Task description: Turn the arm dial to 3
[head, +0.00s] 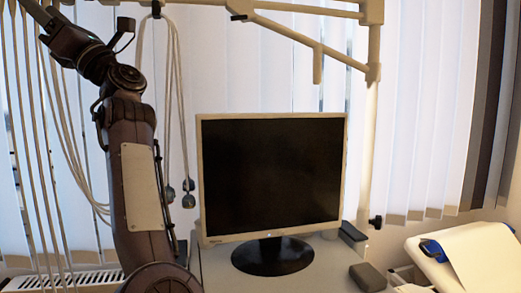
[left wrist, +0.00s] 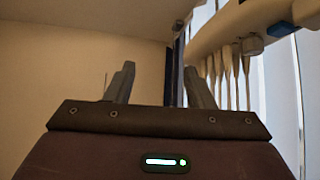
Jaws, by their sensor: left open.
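I cannot make out a numbered dial in either view. A small dark knob (head: 376,222) sits on the lower part of the beige post in the head view; whether it is the dial I cannot tell. In the left wrist view, a greyish rounded piece (left wrist: 251,45) sits at the beige equipment arm (left wrist: 225,32); its markings are not readable. My left gripper (left wrist: 158,85) is open, its two fingers apart with nothing between them. My left arm rises on the left of the head view, and its gripper is outside that picture. My right gripper is in neither view.
A monitor (head: 272,175) stands on a pale surface (head: 222,262). A beige jointed frame (head: 373,120) stands behind it, with hanging hoses (head: 172,100) at left. A padded chair part (head: 485,255) is at lower right. White blinds (head: 425,110) cover the back.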

